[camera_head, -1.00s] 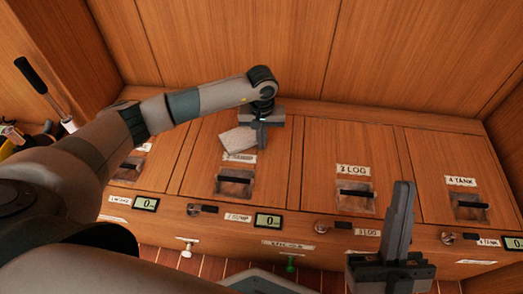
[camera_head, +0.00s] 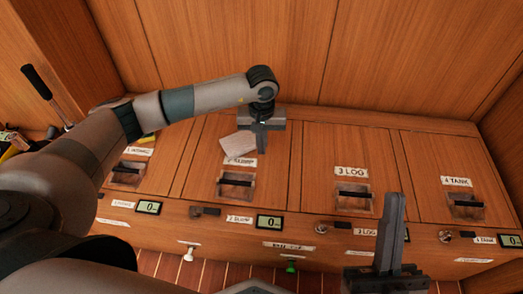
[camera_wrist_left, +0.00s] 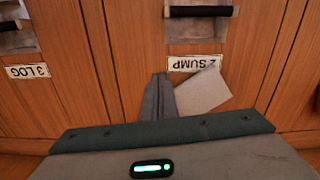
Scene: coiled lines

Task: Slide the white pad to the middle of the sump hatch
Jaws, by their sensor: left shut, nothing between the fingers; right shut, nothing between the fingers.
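The white pad (camera_head: 238,144) is a thin, pale square lying slightly turned on the sump hatch (camera_head: 207,130), just behind the "2 SUMP" label. In the left wrist view the pad (camera_wrist_left: 203,92) reaches the label's edge. My left gripper (camera_head: 262,150) is shut and points down at the hatch, right beside the pad on its right side in the head view. In the left wrist view its fingers (camera_wrist_left: 158,98) stand against or very near the pad's edge; I cannot tell if they touch. My right gripper (camera_head: 391,235) is shut and empty, in front of the lockers at lower right.
The log hatch (camera_head: 350,145) and tank hatch (camera_head: 440,155) lie to the right, each with a recessed black handle. The sump handle (camera_head: 236,183) sits in front of the label. A wooden wall rises behind. Small displays and latches line the front face.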

